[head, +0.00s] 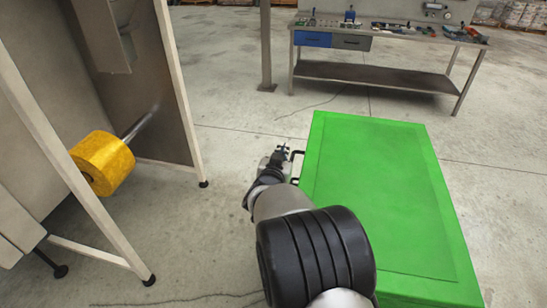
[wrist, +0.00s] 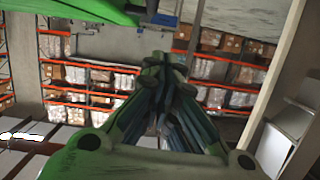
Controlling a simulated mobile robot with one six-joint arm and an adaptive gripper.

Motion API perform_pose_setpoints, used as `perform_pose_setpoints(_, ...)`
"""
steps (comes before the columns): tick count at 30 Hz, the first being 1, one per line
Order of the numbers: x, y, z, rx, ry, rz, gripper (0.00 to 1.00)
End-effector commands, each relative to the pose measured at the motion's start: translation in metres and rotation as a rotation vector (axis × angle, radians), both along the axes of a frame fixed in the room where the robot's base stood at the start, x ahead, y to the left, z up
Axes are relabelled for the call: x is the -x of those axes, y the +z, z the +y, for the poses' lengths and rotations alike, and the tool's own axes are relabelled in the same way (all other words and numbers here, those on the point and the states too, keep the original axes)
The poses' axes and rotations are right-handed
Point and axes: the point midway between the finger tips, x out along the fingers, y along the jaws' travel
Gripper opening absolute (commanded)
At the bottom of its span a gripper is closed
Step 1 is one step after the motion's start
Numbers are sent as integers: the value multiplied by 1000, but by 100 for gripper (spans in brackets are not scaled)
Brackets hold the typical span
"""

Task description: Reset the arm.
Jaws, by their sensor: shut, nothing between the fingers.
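My arm reaches forward from the bottom of the head view, along the left side of a green cart top. My gripper (head: 284,154) is at its far end, small in the picture, beside the cart's left edge. In the wrist view my gripper (wrist: 165,68) has its fingers together, with nothing seen between them. I cannot tell from these views whether it touches the cart's side handle.
The green cart (head: 385,195) stands close on the right, its top bare. A metal frame machine with a yellow roll (head: 102,162) stands at the left. A workbench (head: 375,75) with tools is at the back. Concrete floor lies open between them. Shelves of boxes (wrist: 95,75) show in the wrist view.

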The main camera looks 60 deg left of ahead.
Motion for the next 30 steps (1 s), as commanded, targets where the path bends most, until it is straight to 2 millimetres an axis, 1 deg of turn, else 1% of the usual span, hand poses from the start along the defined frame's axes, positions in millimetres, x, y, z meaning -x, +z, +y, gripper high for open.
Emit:
perform_pose_setpoints(1,10,4,-6,3,5,0,0)
perform_pose_setpoints(3,19,7,-14,3,6,1,0)
perform_pose_setpoints(9,34,11,-29,1,5,0,0)
perform_pose_setpoints(14,38,12,-33,0,6,1,0)
perform_pose_setpoints(20,36,13,-34,0,5,2,0)
perform_pose_setpoints(23,20,26,-43,0,-5,18,0)
perform_pose_setpoints(26,-16,52,-68,11,-21,59,0)
perform_pose_setpoints(27,-33,67,-84,18,-29,81,0)
perform_pose_setpoints(29,-60,88,-115,34,-44,119,0)
perform_pose_setpoints(30,-76,101,-139,46,-55,147,0)
